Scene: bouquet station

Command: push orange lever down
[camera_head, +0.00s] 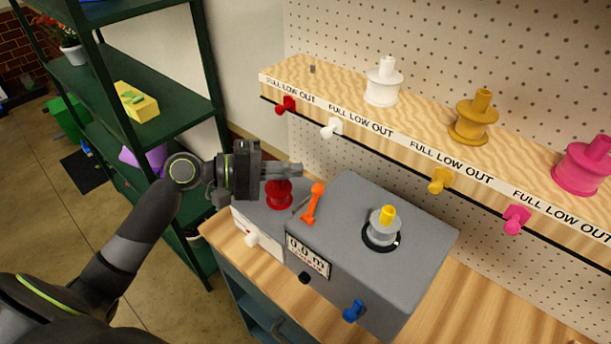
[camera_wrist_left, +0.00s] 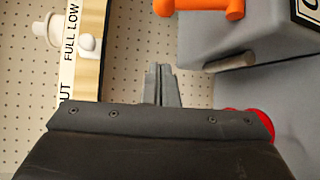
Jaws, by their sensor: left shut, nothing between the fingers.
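The orange lever (camera_head: 313,203) stands up on the left part of the grey machine (camera_head: 350,215), its round knob on top and leaning slightly right. In the left wrist view the orange lever (camera_wrist_left: 205,6) shows at the top edge, partly cut off. My left gripper (camera_head: 300,169) is shut and empty, above and a little left of the lever's knob, apart from it. Its closed fingers also show in the left wrist view (camera_wrist_left: 160,84). A red spool (camera_head: 279,194) sits beneath the gripper, left of the lever. My right gripper is not in view.
A wooden shelf (camera_head: 345,100) with spools and coloured pegs runs behind. A green rack (camera_head: 140,95) stands at left.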

